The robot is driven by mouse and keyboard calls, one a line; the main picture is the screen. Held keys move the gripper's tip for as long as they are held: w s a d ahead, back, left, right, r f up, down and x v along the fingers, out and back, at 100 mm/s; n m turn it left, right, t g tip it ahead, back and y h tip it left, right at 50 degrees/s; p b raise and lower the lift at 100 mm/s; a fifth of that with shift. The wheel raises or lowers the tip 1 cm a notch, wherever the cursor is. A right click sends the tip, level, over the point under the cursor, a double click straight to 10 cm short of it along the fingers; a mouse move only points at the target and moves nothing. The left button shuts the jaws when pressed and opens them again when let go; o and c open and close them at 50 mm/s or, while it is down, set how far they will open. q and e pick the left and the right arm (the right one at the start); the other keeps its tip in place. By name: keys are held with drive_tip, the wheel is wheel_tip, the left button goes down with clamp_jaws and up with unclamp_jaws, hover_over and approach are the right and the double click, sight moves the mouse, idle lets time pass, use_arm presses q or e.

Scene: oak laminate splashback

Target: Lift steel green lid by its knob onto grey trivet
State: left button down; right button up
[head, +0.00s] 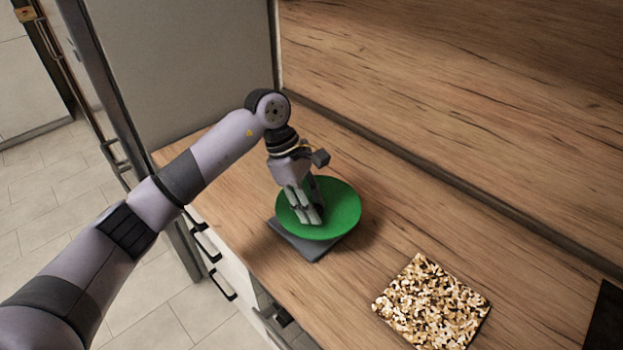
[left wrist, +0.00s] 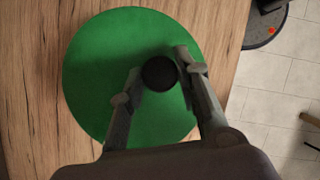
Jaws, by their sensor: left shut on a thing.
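The green lid (head: 343,207) is a round disc in the head view, over the grey trivet (head: 297,243). The trivet shows as a dark square corner at the lid's front left; the rest is hidden beneath the lid. I cannot tell whether the lid touches it. My left gripper (head: 314,220) points down at the lid's middle. In the left wrist view, the lid (left wrist: 95,75) fills the centre, and its dark round knob (left wrist: 159,73) sits between the two fingers of my left gripper (left wrist: 160,76), which is shut on it. My right gripper is not in view.
A speckled square board (head: 432,303) lies on the wooden counter (head: 370,265) to the right. A dark flat thing (head: 606,325) is at the right edge. The wood splashback (head: 450,110) rises behind, and a tall grey panel (head: 180,70) stands at the left.

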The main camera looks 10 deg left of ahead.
use_arm(q)
drive_tip(key=shift+w+d+r+n+t+p, duration=0.2)
drive_tip(key=shift+w+n+t, duration=0.1)
drive_tip(key=shift+n, duration=0.3)
drive_tip(key=shift+w+d+r+n+t+p, duration=0.1)
drive_tip(key=shift+w+r+n+t, duration=0.15)
drive_tip(key=shift+n, duration=0.35)
drive_tip(key=shift+w+a+f+n, duration=0.15)
drive_tip(key=shift+w+n, duration=0.2)
drive_tip(key=shift+n, duration=0.25)
drive_tip(key=shift+w+a+f+n+t, duration=0.15)
drive_tip(key=shift+w+n+t, duration=0.25)
drive_tip(key=shift+n, duration=0.1)
drive_tip(key=shift+w+a+f, duration=0.1)
drive_tip(key=shift+w+f, duration=0.05)
drive_tip(key=shift+w, duration=0.05)
drive_tip(key=shift+w+f, duration=0.1)
drive_tip(key=shift+f, duration=0.5)
drive_tip(key=shift+f+b, duration=0.3)
wheel_tip(320, 180, down, 4)
drive_tip(key=shift+f+b, duration=0.2)
drive_tip(key=shift+b, duration=1.05)
drive_tip(key=shift+f+b, duration=0.5)
drive_tip(key=shift+f, duration=0.15)
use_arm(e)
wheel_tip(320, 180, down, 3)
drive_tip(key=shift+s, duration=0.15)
